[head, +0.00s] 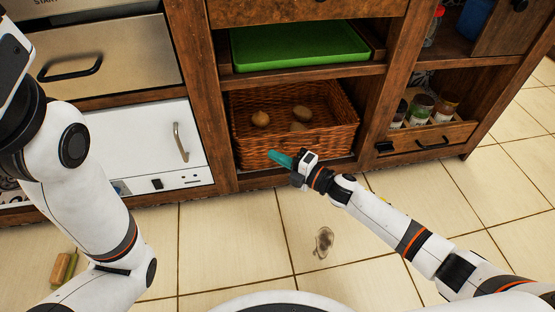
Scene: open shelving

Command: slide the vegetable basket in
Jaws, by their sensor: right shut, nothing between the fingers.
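The vegetable basket (262,149) is brown wicker and sits on the lower shelf of the wooden shelving, below the green tray. A few round, potato-like vegetables (261,119) lie in it. My right gripper (273,155) is shut and empty, with its teal fingers at the front wall of the basket; I cannot tell whether they touch it. My left arm comes in from the left, but its gripper is out of the picture.
A green tray (298,45) lies on the shelf above the basket. Jars (420,108) stand in a drawer on the right. A white appliance door (150,145) with a handle is on the left.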

